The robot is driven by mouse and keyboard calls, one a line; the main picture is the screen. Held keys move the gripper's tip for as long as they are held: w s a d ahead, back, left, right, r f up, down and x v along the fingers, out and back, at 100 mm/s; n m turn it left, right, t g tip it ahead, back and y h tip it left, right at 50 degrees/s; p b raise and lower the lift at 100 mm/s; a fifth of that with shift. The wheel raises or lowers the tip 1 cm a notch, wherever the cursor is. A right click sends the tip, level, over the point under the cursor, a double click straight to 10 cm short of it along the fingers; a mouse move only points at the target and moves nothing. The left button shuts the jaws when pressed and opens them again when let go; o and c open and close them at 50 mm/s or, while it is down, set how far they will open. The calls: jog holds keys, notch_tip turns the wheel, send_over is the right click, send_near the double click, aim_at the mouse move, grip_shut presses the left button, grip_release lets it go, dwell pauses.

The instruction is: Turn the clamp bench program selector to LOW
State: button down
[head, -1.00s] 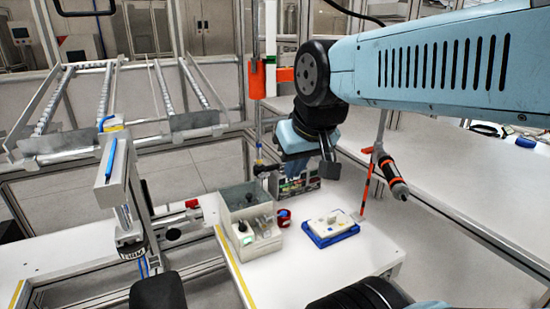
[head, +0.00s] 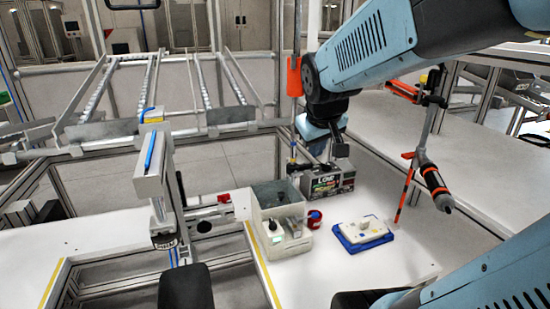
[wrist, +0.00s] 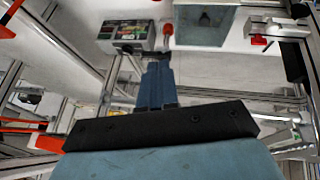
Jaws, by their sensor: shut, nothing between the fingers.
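A white unit with a raised knob (head: 364,225) sits on a blue base (head: 345,242) on the white bench; it may be the program selector, but I cannot read its markings. A grey box with a coloured label panel (head: 328,182) stands behind it, and also shows in the wrist view (wrist: 122,32). My gripper (head: 318,157) is above and behind the bench items, partly hidden by my arm in the head view. In the wrist view my gripper's blue fingers (wrist: 157,68) are together and empty, apart from the grey box.
A grey-green bin (head: 282,228) with small parts and a red cup (head: 314,219) stand left of the white unit. An orange-and-black tool (head: 434,185) hangs at the right. A post with a blue strip (head: 152,165) rises at left.

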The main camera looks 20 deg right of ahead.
jog(key=w+d+f+n, duration=0.2)
jog(key=w+d+f, duration=0.35)
jog(key=w, duration=0.45)
jog(key=n+t, duration=0.1)
jog(key=n, duration=0.1)
send_near(321, 167)
jog(key=shift+a+x, duration=0.2)
jog(key=shift+x, duration=1.2)
jog(key=shift+a+x, duration=0.15)
jog(key=shift+x, duration=1.3)
jog(key=shift+f, duration=0.25)
jog(key=shift+d, duration=0.1)
jog(key=shift+w+d, duration=0.25)
jog(key=shift+w, duration=0.1)
jog(key=shift+s+d, duration=0.1)
